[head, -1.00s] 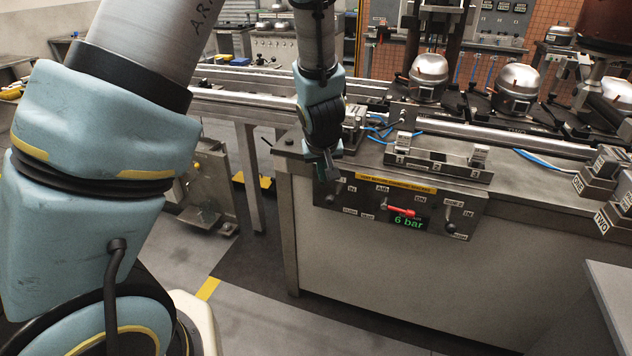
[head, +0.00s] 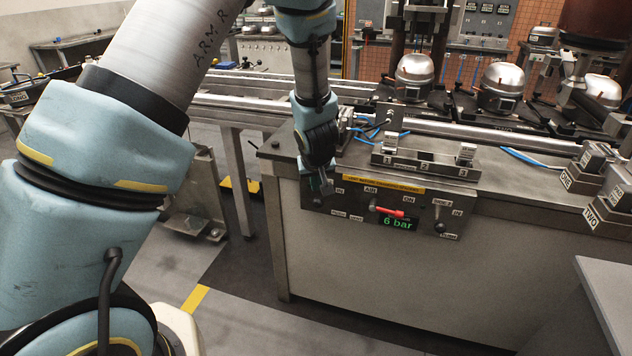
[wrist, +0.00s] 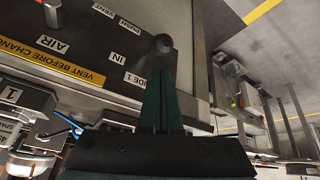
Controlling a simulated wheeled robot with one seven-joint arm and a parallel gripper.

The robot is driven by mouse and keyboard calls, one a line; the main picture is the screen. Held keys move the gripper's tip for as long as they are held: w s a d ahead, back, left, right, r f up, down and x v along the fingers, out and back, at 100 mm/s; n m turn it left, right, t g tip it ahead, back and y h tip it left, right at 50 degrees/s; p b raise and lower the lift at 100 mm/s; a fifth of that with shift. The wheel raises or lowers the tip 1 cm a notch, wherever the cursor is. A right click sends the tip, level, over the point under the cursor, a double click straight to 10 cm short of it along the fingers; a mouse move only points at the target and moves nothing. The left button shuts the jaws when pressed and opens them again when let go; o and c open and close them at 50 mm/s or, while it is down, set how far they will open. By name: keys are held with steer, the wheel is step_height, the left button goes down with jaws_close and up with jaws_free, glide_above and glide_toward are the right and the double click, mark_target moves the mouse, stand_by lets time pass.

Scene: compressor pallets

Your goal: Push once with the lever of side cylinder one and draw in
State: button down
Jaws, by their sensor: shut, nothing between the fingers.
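The side one lever (wrist: 163,43) shows in the wrist view as a dark round knob beside the labels SIDE 1, IN and PUSH. My gripper (wrist: 160,72) is shut and empty. Its green fingers point at the lever, with the tips right by the knob; whether they touch, I cannot tell. In the head view my gripper (head: 326,187) is at the left end of the control panel (head: 410,229) and covers most of this lever. The lever's exact position is unclear. The cylinders themselves I cannot make out with certainty.
A red air lever (head: 388,211) sits mid-panel above a green display (head: 398,224) reading 6 bar. The side two lever (head: 439,219) is at the panel's right. A numbered rack (head: 425,169) stands on the bench above. Stepped blocks (head: 605,205) lie at right. Floor in front is free.

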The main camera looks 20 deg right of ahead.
mark_target(321, 201)
steer(key=x, duration=0.4)
steer(key=shift+w+d+f, duration=0.1)
steer(key=shift+w+f, duration=0.05)
steer(key=shift+f, duration=0.1)
steer(key=shift+f+b, duration=0.15)
steer(key=shift+b, duration=0.35)
steer(key=b, duration=0.2)
steer(key=shift+f+t+b, duration=0.15)
steer(key=shift+t+b, duration=0.15)
